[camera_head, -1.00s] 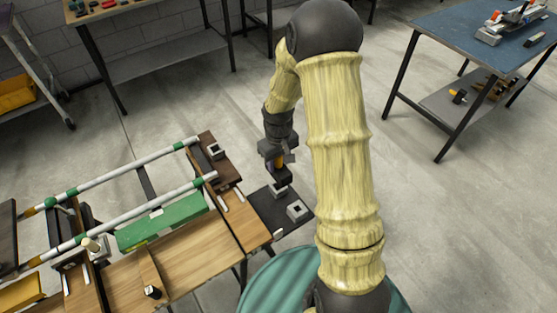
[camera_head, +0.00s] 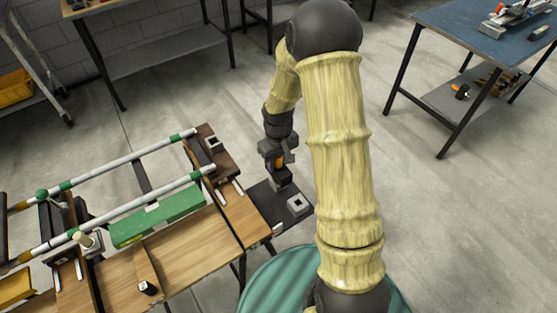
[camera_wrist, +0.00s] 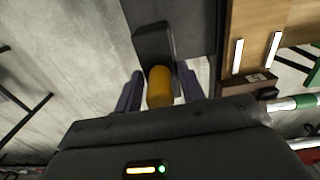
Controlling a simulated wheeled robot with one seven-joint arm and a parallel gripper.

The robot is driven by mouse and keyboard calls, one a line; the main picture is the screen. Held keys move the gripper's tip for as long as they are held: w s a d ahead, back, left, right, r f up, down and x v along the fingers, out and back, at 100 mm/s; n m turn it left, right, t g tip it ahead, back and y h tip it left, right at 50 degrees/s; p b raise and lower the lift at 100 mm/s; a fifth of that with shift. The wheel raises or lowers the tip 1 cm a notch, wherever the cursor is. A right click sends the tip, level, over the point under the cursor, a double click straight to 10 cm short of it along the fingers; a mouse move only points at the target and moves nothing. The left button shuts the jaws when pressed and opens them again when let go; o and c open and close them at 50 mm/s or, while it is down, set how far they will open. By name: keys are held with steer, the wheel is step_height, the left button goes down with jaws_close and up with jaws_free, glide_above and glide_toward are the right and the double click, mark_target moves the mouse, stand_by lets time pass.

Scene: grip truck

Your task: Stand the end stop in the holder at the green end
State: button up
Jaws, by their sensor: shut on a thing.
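My gripper (camera_head: 279,162) is low over the dark mat at the right end of the bench. Its fingers are shut on the end stop, a dark block with a yellow-orange grip (camera_wrist: 160,87) that shows between the fingers in the wrist view. The end stop's dark lower part (camera_wrist: 152,42) reaches beyond the grip. Whether its foot still touches the mat or a socket there, I cannot tell. A grey square holder (camera_head: 213,143) sits on the brown board, beside the green-banded right ends of the rails. The holder is empty and left of my gripper.
The dark mat (camera_head: 265,203) carries another grey square socket (camera_head: 297,204). Two white rails with green bands (camera_head: 140,205) run left above a green box (camera_head: 158,217). A blue-topped table (camera_head: 470,35) stands at the far right. Open floor lies between.

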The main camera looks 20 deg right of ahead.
steer(key=shift+f+b, duration=0.45)
steer(key=shift+f, duration=0.5)
steer(key=o, duration=1.3)
steer(key=shift+c, duration=0.2)
step_height(320, 180, up, 17)
steer(key=p, duration=0.2)
steer(key=shift+r, duration=0.2)
